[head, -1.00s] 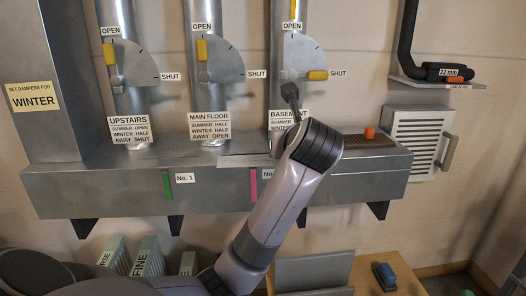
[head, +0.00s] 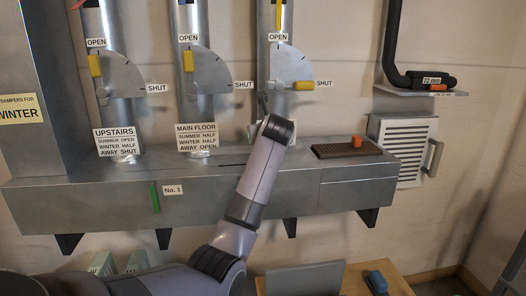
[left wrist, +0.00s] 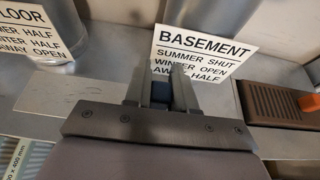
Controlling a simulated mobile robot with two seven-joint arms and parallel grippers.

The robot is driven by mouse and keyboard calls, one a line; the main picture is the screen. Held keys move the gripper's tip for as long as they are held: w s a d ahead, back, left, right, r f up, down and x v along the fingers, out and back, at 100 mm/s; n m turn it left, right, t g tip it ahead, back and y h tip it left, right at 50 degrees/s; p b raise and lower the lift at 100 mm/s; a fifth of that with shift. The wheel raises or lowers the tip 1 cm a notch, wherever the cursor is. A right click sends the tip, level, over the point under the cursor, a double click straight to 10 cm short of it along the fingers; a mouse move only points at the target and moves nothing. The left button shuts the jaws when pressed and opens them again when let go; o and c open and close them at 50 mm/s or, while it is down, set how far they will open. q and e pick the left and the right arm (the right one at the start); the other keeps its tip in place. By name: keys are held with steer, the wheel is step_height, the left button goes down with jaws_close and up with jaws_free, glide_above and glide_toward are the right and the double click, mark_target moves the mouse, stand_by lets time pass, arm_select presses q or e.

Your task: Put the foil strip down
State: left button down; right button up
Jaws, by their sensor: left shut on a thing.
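My left gripper (head: 264,106) is over the top of the metal duct box (head: 80,180), in front of the BASEMENT pipe, and its wrist hides part of that area. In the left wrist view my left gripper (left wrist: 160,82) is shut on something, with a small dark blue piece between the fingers. A pale flat strip, which I take for the foil strip (left wrist: 65,95), extends left from beside the fingers, over the box top. Its end at the fingers is hidden, and I cannot tell whether it touches the box. My right gripper is not in view.
A brown slatted grille (head: 335,149) with an orange knob (head: 357,142) is on the box's right part. The BASEMENT sign (left wrist: 205,50) stands close beyond the fingers. Damper pipes rise behind. A green strip (head: 155,198) marks No. 1. A wooden table (head: 385,275) is below.

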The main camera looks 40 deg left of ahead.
arm_select(q)
step_height(320, 180, down, 4)
steer(key=shift+r, duration=0.1)
steer(key=shift+a+f+b, duration=0.1)
steer(key=shift+f+b, duration=0.15)
steer(key=shift+b, duration=0.05)
steer(key=shift+f+p, duration=0.1)
steer(key=shift+p, duration=0.25)
steer(key=shift+f, duration=0.7)
steer(key=c, duration=0.9)
jaws_free()
steer(key=shift+f, duration=0.15)
steer(key=shift+c, duration=0.2)
